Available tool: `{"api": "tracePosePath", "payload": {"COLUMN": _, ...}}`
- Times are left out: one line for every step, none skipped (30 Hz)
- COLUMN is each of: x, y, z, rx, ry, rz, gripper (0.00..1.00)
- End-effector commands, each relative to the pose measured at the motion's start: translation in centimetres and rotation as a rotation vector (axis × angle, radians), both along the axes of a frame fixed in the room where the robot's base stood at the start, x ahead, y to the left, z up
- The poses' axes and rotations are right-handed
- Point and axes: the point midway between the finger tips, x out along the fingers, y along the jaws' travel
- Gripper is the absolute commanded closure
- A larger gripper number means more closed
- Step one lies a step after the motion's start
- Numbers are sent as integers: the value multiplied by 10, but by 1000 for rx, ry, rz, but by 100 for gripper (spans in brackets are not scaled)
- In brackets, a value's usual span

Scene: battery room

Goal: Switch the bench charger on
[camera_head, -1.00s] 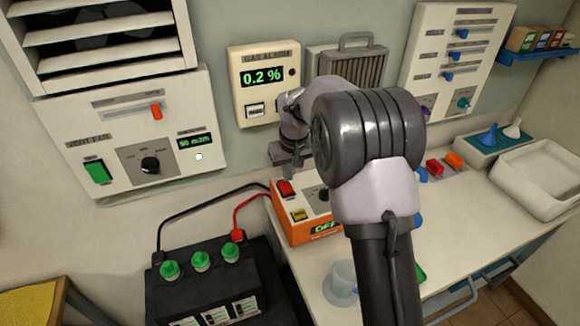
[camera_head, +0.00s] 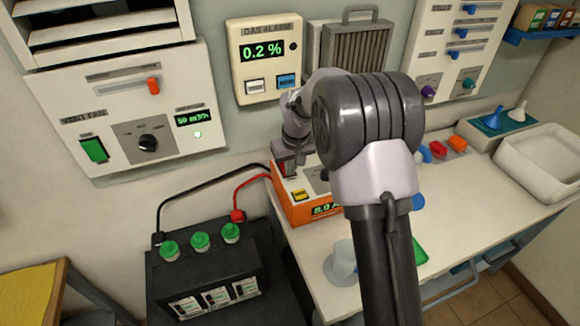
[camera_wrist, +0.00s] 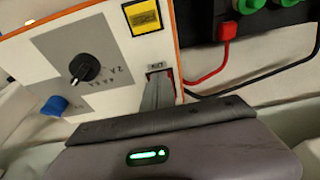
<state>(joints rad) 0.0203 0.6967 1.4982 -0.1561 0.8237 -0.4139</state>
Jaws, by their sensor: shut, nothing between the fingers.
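The bench charger (camera_head: 283,206) is an orange box with a white top, at the left end of the bench. Its green display (camera_head: 325,209) is lit and reads about 8.0 A, partly cut off by my arm. My gripper (camera_head: 290,166) is shut and empty, with its fingertips down at the charger's red switch. In the wrist view the shut fingers (camera_wrist: 158,88) reach the switch (camera_wrist: 171,75), covering most of it; only a red edge shows. The charger's black dial (camera_wrist: 85,67), yellow button (camera_wrist: 142,16) and a blue knob (camera_wrist: 55,105) are beside it.
A black battery (camera_head: 205,275) with green caps stands left of the bench, joined by red and black cables. The vent fan panel (camera_head: 105,125) and gas alarm (camera_head: 262,60) are on the wall. A clear cup (camera_head: 343,258) stands near the bench's front.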

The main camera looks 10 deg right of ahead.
Motion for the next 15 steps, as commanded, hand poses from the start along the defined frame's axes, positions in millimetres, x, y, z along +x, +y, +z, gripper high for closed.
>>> {"api": "tracePosePath", "payload": {"x": 0, "y": 0, "z": 1, "rx": 0, "ry": -1, "rz": 1, "gripper": 100}}
{"api": "tracePosePath", "payload": {"x": 0, "y": 0, "z": 2, "rx": 0, "ry": -1, "rz": 1, "gripper": 100}}
{"api": "tracePosePath", "payload": {"x": 0, "y": 0, "z": 3, "rx": 0, "ry": -1, "rz": 1, "gripper": 100}}
{"api": "tracePosePath", "payload": {"x": 0, "y": 0, "z": 5, "rx": 0, "ry": -1, "rz": 1, "gripper": 100}}
{"api": "tracePosePath", "payload": {"x": 0, "y": 0, "z": 6, "rx": 0, "ry": -1, "rz": 1, "gripper": 100}}
{"api": "tracePosePath", "payload": {"x": 0, "y": 0, "z": 8, "rx": 0, "ry": -1, "rz": 0, "gripper": 100}}
{"api": "tracePosePath", "payload": {"x": 0, "y": 0, "z": 10, "rx": 0, "ry": -1, "rz": 1, "gripper": 100}}
{"api": "tracePosePath", "payload": {"x": 0, "y": 0, "z": 12, "rx": 0, "ry": -1, "rz": 0, "gripper": 100}}
{"api": "tracePosePath", "payload": {"x": 0, "y": 0, "z": 14, "rx": 0, "ry": -1, "rz": 1, "gripper": 100}}
{"api": "tracePosePath", "payload": {"x": 0, "y": 0, "z": 15, "rx": 0, "ry": -1, "rz": 1, "gripper": 100}}
{"api": "tracePosePath", "payload": {"x": 0, "y": 0, "z": 16, "rx": 0, "ry": -2, "rz": 1, "gripper": 100}}
{"api": "tracePosePath", "payload": {"x": 0, "y": 0, "z": 17, "rx": 0, "ry": -2, "rz": 1, "gripper": 100}}
{"api": "tracePosePath", "payload": {"x": 0, "y": 0, "z": 18, "rx": 0, "ry": -1, "rz": 1, "gripper": 100}}
{"api": "tracePosePath", "payload": {"x": 0, "y": 0, "z": 17, "rx": 0, "ry": -1, "rz": 1, "gripper": 100}}
{"api": "tracePosePath", "payload": {"x": 0, "y": 0, "z": 17, "rx": 0, "ry": -1, "rz": 1, "gripper": 100}}
